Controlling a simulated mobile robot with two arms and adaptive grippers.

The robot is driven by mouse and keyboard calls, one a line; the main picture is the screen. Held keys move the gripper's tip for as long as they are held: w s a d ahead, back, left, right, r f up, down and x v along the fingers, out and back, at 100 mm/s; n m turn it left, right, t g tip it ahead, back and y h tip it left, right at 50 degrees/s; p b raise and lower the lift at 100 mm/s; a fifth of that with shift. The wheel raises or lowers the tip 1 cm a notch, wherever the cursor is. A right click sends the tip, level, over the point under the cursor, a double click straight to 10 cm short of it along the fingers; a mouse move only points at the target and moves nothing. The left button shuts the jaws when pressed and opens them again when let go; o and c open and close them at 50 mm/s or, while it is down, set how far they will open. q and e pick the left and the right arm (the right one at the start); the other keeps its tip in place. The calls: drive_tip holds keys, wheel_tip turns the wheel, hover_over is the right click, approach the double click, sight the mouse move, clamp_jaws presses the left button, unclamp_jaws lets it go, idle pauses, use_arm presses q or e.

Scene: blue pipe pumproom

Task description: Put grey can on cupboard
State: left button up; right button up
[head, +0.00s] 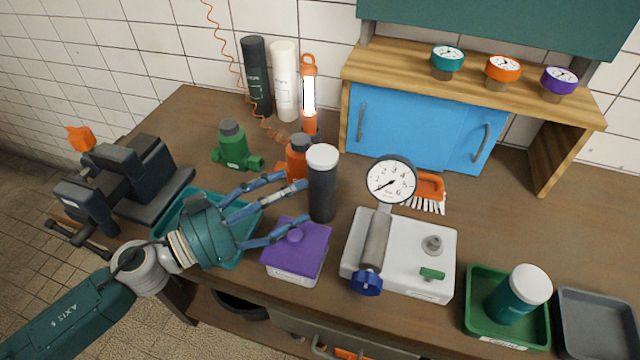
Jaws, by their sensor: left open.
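The grey can (322,192), dark grey with a white lid, stands upright on the workbench (490,212) near the middle. The cupboard (408,122) has blue doors and a wooden top (400,66), and stands at the back of the bench. My left gripper (298,206) is open, its blue fingers reaching right toward the can. The fingertips are close to the can's left side; I cannot tell whether any touch it. My right gripper is not in view.
Three gauges, teal (446,62), orange (502,72) and purple (558,84), stand along the cupboard top; its left part is clear. A purple box (296,252), an orange valve (298,160) and a white unit with a dial (400,256) surround the can.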

sight(314, 183)
use_arm(q)
drive_tip(key=x, duration=0.3)
drive_tip(key=shift+p, duration=0.35)
drive_tip(key=p+x, duration=0.1)
drive_tip(key=x, duration=0.3)
drive_tip(key=shift+w+d, duration=0.1)
drive_tip(key=shift+w, duration=0.1)
drive_tip(key=shift+w+d+f, duration=0.15)
drive_tip(key=shift+w+d, duration=0.1)
drive_tip(key=shift+d, duration=0.1)
